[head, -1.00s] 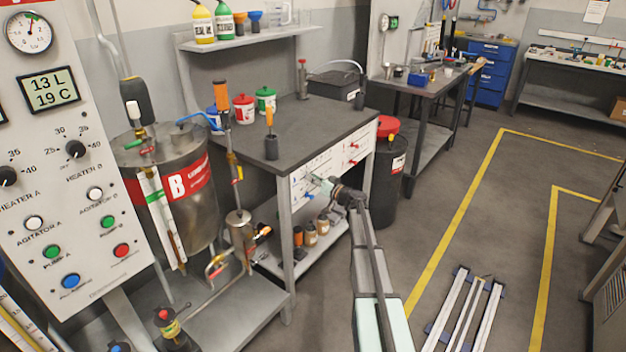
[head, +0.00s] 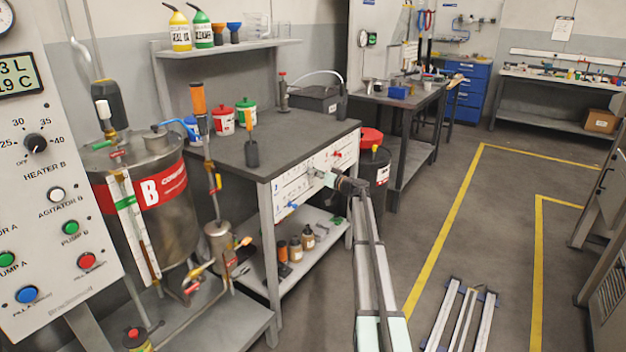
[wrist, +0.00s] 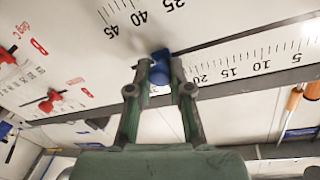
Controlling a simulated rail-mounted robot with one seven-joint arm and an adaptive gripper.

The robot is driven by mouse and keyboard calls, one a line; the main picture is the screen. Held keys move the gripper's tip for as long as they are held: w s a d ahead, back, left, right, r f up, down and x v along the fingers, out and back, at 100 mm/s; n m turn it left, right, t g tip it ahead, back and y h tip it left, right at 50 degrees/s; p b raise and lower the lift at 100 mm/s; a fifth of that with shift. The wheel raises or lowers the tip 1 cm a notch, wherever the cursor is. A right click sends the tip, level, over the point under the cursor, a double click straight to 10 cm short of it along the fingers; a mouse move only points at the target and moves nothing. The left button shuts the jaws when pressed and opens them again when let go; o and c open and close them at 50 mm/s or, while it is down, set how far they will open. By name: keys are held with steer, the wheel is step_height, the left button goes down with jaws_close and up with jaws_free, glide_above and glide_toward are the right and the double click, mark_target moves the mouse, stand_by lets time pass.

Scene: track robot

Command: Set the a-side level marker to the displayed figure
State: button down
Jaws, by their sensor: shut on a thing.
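My gripper (wrist: 160,80) is shut on a blue marker (wrist: 160,66) at the white scale board, between two printed scales. One scale (wrist: 255,62) shows 5 to 20, the other (wrist: 140,20) shows 35 to 45; both look upside down in the wrist view. In the head view my gripper (head: 322,176) is at the board (head: 285,190) on the front of the dark table. The display (head: 17,77) is cut by the left edge; only "3 L" and "9 C" show.
Red markers (wrist: 52,101) sit on the board beside my gripper. The table's lower shelf (head: 300,262) holds bottles. A steel tank marked B (head: 165,190) stands left. A dark bin with a red lid (head: 372,160) stands close to my arm. The floor to the right is mostly open.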

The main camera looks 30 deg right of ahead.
steer(key=shift+w+a+r, duration=0.1)
steer(key=shift+w+a, duration=0.1)
steer(key=shift+a, duration=0.05)
steer(key=c, duration=1.1)
jaws_free()
steer(key=shift+o, duration=0.2)
steer(key=shift+a, duration=0.2)
steer(key=shift+d, duration=0.15)
steer(key=v, duration=1.2)
steer(key=shift+o, duration=0.2)
